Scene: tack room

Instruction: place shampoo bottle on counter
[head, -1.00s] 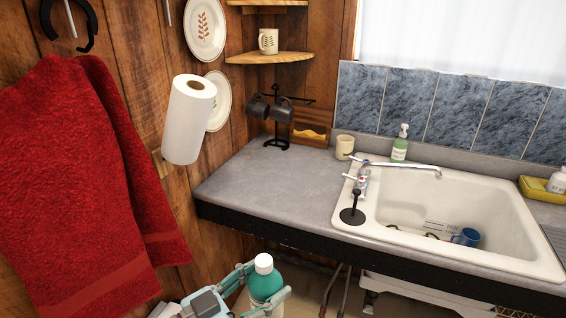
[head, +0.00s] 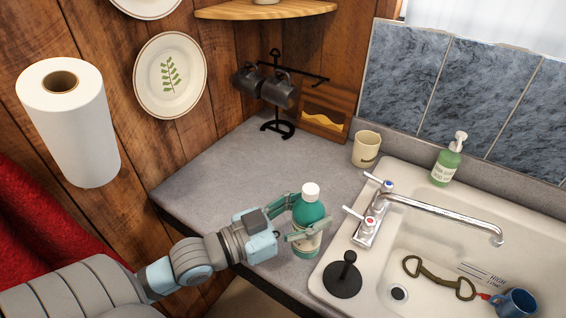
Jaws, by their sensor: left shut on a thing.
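The shampoo bottle (head: 309,212) is teal with a white cap and a pale label on its lower part. It is upright at the front part of the grey counter (head: 220,170), left of the sink. My left gripper (head: 300,216) is shut around the bottle's middle, one finger on its far side and one across its front. The bottle's base is partly hidden, and I cannot tell whether it touches the counter. My right gripper is not in view.
The sink (head: 420,235) is to the right, with a faucet (head: 430,208), a black plunger-like stopper (head: 343,277) and a blue mug (head: 515,303). A cream cup (head: 366,149), green soap bottle (head: 447,163) and mug rack (head: 277,95) stand behind. The counter's left-middle is clear.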

